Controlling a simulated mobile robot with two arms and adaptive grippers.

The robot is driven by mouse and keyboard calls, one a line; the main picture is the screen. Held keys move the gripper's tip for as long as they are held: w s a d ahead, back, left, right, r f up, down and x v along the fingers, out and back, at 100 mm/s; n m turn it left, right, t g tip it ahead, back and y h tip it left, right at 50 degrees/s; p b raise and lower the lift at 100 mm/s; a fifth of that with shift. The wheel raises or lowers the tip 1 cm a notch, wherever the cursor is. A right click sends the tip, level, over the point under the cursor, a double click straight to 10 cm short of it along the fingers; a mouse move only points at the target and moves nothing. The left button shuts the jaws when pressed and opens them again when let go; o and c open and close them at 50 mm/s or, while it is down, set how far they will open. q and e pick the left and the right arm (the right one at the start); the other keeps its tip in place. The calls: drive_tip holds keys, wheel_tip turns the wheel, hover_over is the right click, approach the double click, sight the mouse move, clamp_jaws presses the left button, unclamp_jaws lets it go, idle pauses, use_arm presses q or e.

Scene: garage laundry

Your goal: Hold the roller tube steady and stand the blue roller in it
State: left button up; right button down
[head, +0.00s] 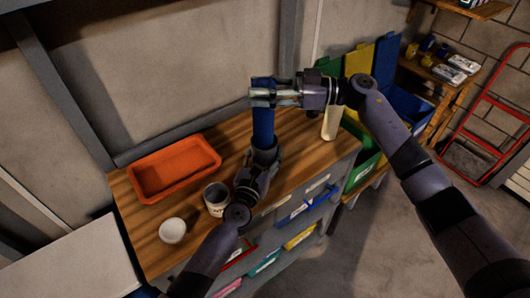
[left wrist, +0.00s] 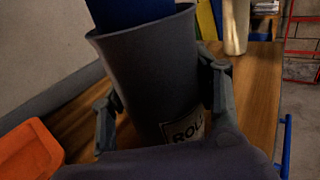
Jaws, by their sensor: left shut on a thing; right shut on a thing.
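The blue roller (head: 263,127) is upright in the head view, and my right gripper (head: 262,96) is shut on its upper part. The grey roller tube (left wrist: 155,75), with a label reading "ROLL", stands on the bench in the left wrist view. My left gripper (left wrist: 162,105) is shut on it, one finger on each side. The blue roller (left wrist: 125,10) shows at the tube's mouth in that view. Its lower end is hidden behind the near rim, so I cannot tell how deep it sits. In the head view my left arm partly covers the tube.
An orange tray (head: 152,192), a grey labelled can (head: 215,207) and a white bowl (head: 172,231) are on the wooden bench (head: 308,152) to the left. A pale cylinder (head: 331,122) stands to the right. Coloured bins and a red hand truck (head: 484,115) are further right.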

drive_tip(key=shift+f, duration=1.55)
drive_tip(key=c, duration=0.8)
unclamp_jaws()
drive_tip(key=shift+c, duration=0.2)
drive_tip(key=d, duration=1.2)
drive_tip(key=shift+s, duration=0.3)
